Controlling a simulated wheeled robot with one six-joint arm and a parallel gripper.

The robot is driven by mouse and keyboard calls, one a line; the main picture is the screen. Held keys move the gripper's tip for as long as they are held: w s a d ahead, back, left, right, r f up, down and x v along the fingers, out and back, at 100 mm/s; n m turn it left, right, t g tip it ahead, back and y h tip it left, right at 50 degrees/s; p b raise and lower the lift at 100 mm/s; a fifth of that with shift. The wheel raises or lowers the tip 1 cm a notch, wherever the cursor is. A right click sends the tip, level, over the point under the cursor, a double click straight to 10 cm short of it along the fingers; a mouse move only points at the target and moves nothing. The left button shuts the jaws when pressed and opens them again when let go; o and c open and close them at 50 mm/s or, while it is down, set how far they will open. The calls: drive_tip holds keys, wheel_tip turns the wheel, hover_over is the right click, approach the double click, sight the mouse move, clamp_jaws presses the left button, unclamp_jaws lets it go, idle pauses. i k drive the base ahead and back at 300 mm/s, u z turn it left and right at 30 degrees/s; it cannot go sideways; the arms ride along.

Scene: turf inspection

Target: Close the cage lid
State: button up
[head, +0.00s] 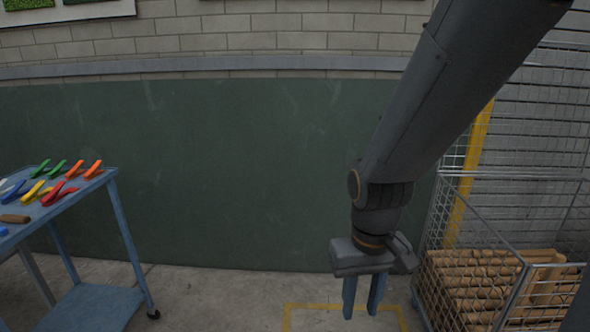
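A wire cage (519,291) stands at the right, its front and right parts running out of the picture. Its top is open, and several brown cylindrical rolls (478,281) lie inside. A wire mesh panel (545,120), which looks like the lid, stands upright above the cage's back rim; its upper and right parts are cut off, and my arm covers some of its left side. My gripper (363,296) hangs pointing down just left of the cage, apart from it. Its two blue fingers are apart with nothing between them.
A blue trolley (115,197) with coloured clamp-like tools (60,185) on top stands at the left. A yellow outline (340,306) marks the floor below my gripper. A yellow post (470,170) shows behind the mesh. The floor between trolley and cage is clear.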

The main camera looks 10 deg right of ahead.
sight(552, 65)
drive_tip(key=u, duration=0.1)
drive_tip(key=i, duration=1.65)
drive_tip(key=z, duration=0.85)
drive_tip(key=i, duration=0.95)
drive_tip(key=z, duration=0.95)
